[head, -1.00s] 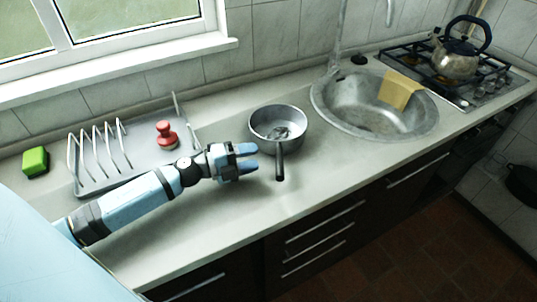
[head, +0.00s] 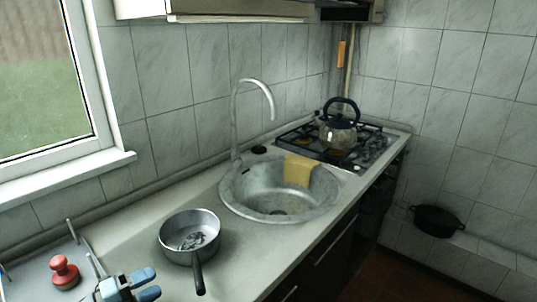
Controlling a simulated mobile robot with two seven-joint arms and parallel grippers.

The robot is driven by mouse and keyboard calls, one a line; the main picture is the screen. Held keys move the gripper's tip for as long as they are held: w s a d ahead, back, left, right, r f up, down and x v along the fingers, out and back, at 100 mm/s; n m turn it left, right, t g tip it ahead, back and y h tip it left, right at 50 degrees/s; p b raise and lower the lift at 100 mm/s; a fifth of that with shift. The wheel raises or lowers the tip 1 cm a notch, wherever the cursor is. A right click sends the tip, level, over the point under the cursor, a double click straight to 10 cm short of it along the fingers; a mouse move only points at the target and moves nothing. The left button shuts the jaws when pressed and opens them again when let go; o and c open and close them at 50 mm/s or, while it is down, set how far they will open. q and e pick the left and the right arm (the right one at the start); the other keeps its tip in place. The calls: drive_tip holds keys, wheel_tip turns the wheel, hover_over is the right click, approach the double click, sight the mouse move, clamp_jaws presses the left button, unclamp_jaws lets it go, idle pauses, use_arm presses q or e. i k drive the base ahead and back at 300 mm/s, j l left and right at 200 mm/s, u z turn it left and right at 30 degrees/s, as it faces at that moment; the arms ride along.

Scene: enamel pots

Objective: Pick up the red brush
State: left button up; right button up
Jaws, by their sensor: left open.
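The red brush (head: 64,271) stands upright at the lower left of the head view, on the grey dish rack tray, with its round knob on top. My left gripper (head: 146,284) is at the bottom edge, to the right of the brush and apart from it. Its blue fingers are open with nothing between them. Most of my left arm is out of the picture. My right gripper is not in view.
A grey saucepan (head: 190,231) stands just beyond my left gripper, its dark handle pointing toward the front. A kettle (head: 337,133) stands on the gas hob. A black pot (head: 437,221) is at the far right.

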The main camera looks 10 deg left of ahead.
sight(65, 277)
drive_tip(key=k+l, duration=0.8)
drive_tip(key=l, duration=0.1)
